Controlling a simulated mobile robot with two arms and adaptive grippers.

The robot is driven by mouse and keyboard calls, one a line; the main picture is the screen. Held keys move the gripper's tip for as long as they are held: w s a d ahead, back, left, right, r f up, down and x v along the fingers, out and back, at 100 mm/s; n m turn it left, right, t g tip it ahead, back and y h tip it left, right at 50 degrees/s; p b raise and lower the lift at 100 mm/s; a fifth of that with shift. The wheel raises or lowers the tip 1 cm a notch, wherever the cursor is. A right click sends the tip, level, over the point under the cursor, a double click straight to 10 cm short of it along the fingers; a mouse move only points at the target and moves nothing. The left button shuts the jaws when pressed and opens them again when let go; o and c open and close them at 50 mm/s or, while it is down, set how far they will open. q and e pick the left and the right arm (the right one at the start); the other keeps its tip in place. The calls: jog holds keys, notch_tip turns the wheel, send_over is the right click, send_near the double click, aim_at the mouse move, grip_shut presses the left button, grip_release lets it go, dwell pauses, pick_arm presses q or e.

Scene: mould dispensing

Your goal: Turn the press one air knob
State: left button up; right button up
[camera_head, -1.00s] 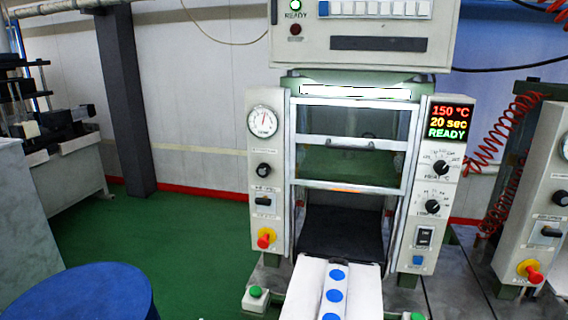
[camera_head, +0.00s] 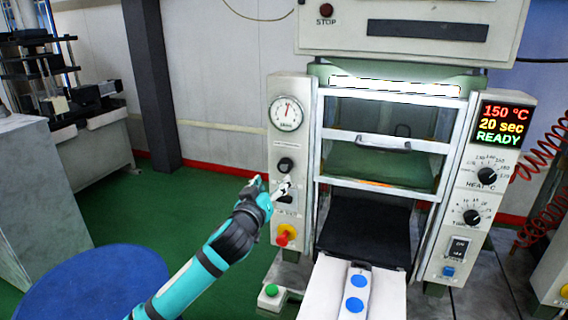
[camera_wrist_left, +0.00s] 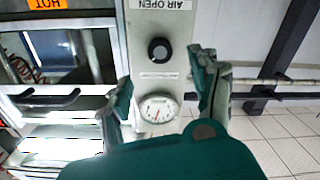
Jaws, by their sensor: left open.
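The press one air knob (camera_head: 285,165) is a round black knob on the white left panel of the press, below the round gauge (camera_head: 286,113). In the left wrist view the knob (camera_wrist_left: 159,50) is upside down with the panel, between the lines of the two fingers and beyond their tips. My left gripper (camera_head: 270,186) is open and empty, in front of the panel and slightly below and left of the knob in the head view. It appears apart from the knob. The switch below the knob is partly hidden by the fingers. My right gripper is not in view.
A red and yellow emergency knob (camera_head: 286,235) sits lower on the same panel. The press door (camera_head: 370,145) with its handle is right of it. A blue round top (camera_head: 100,285) stands at the lower left. The green floor (camera_head: 200,195) behind my arm is clear.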

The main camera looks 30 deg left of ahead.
aim_at(284, 167)
pick_arm(q)
jog(key=p+x, duration=0.2)
jog(key=x, duration=0.7)
jog(key=shift+w+a, duration=0.1)
jog(key=shift+w, duration=0.15)
jog(key=shift+c, duration=0.3)
jog(key=c, duration=0.9)
jog(key=shift+c, duration=1.1)
